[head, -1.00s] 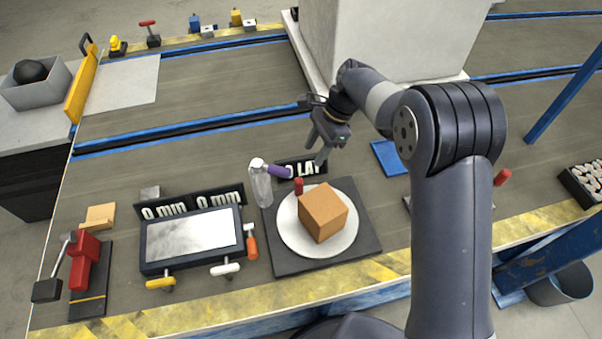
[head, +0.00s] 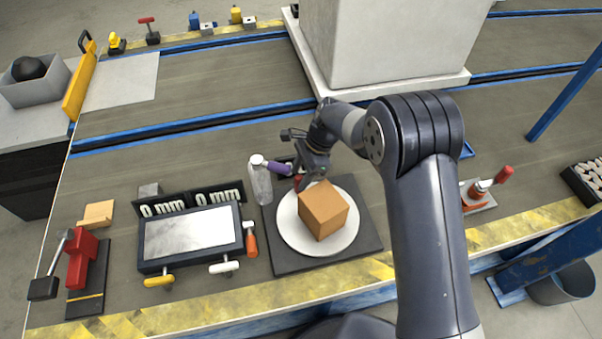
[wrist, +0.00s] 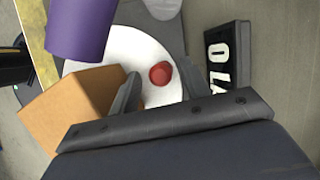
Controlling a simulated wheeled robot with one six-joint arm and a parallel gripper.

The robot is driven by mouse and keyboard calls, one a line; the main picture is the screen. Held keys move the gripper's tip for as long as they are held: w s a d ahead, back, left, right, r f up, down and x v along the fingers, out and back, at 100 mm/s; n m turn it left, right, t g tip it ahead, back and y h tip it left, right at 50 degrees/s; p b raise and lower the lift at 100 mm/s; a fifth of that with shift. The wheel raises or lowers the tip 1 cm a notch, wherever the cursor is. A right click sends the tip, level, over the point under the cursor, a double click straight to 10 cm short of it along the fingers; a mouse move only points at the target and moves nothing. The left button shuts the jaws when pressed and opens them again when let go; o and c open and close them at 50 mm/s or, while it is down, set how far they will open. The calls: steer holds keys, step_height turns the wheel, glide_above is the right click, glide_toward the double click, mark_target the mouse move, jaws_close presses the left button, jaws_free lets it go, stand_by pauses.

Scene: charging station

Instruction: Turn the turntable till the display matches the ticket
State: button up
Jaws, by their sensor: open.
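The white round turntable (head: 345,241) sits on a dark square base (head: 370,232) with a brown box (head: 323,209) on it. A red peg (head: 298,181) stands at the turntable's far edge; in the wrist view this red peg (wrist: 160,73) shows between my open fingers, apart from both. My gripper (head: 305,182) is low over that far edge, just behind the box; in the wrist view my gripper (wrist: 158,88) has its left finger close beside the box (wrist: 65,110). The display (wrist: 224,70) shows partly, reading "0" and part of a letter; my gripper mostly hides it in the head view. I cannot make out a ticket.
A clear bottle with a purple part (head: 262,180) stands close left of my gripper. A framed panel with clamps (head: 190,235) and two "0 mm" displays is further left. A red-handled clamp (head: 485,190) stands at right. A large grey block (head: 390,50) stands behind.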

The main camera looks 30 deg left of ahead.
jaws_close()
stand_by(0.5)
